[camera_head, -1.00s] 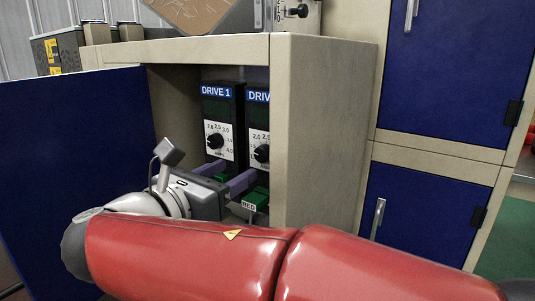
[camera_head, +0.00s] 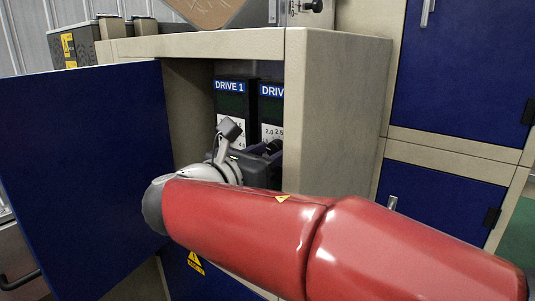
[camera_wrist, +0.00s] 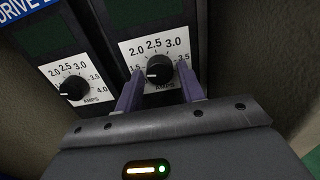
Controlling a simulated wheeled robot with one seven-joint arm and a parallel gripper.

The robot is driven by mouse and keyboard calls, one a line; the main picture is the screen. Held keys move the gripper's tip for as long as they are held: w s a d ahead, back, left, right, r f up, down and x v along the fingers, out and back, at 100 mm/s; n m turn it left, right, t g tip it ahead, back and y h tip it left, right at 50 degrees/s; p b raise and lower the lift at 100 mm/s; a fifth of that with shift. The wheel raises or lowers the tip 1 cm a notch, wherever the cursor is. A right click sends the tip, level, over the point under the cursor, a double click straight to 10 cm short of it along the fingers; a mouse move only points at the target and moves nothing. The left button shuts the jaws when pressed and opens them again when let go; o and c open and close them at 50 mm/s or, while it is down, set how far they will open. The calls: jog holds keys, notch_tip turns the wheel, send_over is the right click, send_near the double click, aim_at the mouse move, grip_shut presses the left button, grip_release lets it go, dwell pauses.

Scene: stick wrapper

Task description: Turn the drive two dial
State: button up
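The drive two dial (camera_wrist: 159,70) is a round black knob on a white scale plate, on the right-hand unit in the wrist view. Its white pointer mark faces left. In the head view the drive two unit (camera_head: 271,108) is partly cut off by the cabinet frame, and my arm hides much of its dial area. My gripper (camera_wrist: 160,70) has its two purple fingers on either side of this dial, with a small gap showing at each side. It is open. In the head view the gripper body (camera_head: 258,170) is inside the cabinet.
The drive one unit (camera_head: 230,103) stands to the left, with its own black dial (camera_wrist: 73,88) close by my left finger. The cabinet side wall (camera_head: 335,115) bounds the right. The open blue door (camera_head: 85,170) stands at the left.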

jog(key=c, duration=0.6)
jog(key=shift+c, duration=0.2)
jog(key=shift+m+b, duration=0.3)
jog(key=shift+m, duration=0.1)
jog(key=m+b, duration=0.1)
jog(key=m, duration=0.1)
jog(key=m+b, duration=0.1)
jog(key=shift+f+m+b, duration=0.2)
jog(key=shift+m+b, duration=0.1)
jog(key=shift+m, duration=0.1)
jog(key=m+b, duration=0.2)
jog(key=m, duration=0.1)
jog(key=shift+m+b, duration=0.3)
jog(key=shift+b, duration=0.05)
jog(key=m+b, duration=0.3)
jog(key=m, duration=0.1)
jog(key=shift+w, duration=0.1)
jog(key=shift+a+r+m+b, duration=0.1)
jog(key=shift+r+m+b, duration=0.1)
jog(key=shift+m+b, duration=1.3)
jog(key=shift+m, duration=0.4)
